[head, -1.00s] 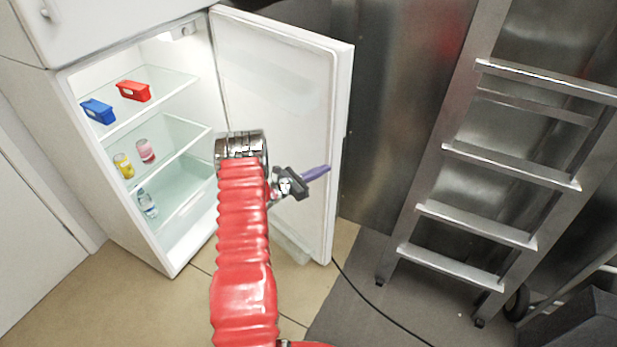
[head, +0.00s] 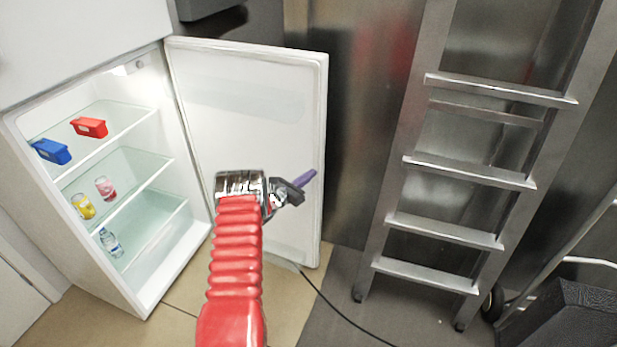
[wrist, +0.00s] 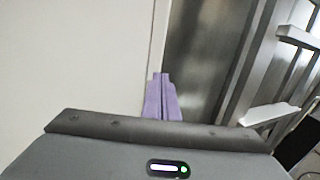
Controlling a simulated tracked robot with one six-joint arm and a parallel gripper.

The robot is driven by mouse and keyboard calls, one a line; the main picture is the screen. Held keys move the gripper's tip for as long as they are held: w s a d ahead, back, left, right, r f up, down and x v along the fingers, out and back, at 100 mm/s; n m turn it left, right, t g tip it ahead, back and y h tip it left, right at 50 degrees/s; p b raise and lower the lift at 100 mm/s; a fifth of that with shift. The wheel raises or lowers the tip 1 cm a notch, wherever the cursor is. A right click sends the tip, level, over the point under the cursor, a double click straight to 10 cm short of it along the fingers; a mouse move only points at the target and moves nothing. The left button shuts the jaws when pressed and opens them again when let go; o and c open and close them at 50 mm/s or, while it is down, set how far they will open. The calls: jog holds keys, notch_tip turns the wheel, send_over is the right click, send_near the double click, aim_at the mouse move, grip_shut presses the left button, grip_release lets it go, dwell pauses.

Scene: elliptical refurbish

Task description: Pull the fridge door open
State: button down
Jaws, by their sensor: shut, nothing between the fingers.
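The fridge door (head: 252,110) stands wide open, hinged on the fridge's right side, with its inner face toward me. The white fridge (head: 140,297) is lit inside, with glass shelves. My gripper (head: 312,174) is in front of the door's inner face, near its free right edge. Its purple fingers are shut with nothing between them. In the wrist view the closed fingers (wrist: 161,78) point at the door's edge, with the pale door panel (wrist: 80,60) on their left. I cannot tell whether they touch the door.
A red bin (head: 90,127), a blue bin (head: 51,151), a yellow glass (head: 83,207), a pink glass (head: 105,188) and a bottle (head: 110,243) stand on the shelves. A metal ladder (head: 470,172) stands right of the door. A black cable (head: 335,308) crosses the floor.

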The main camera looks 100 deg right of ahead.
jog(key=shift+a, duration=0.1)
jog(key=w+a, duration=0.7)
jog(key=a, duration=0.4)
jog(key=shift+a, duration=0.4)
jog(key=shift+w, duration=0.15)
dwell(0.5)
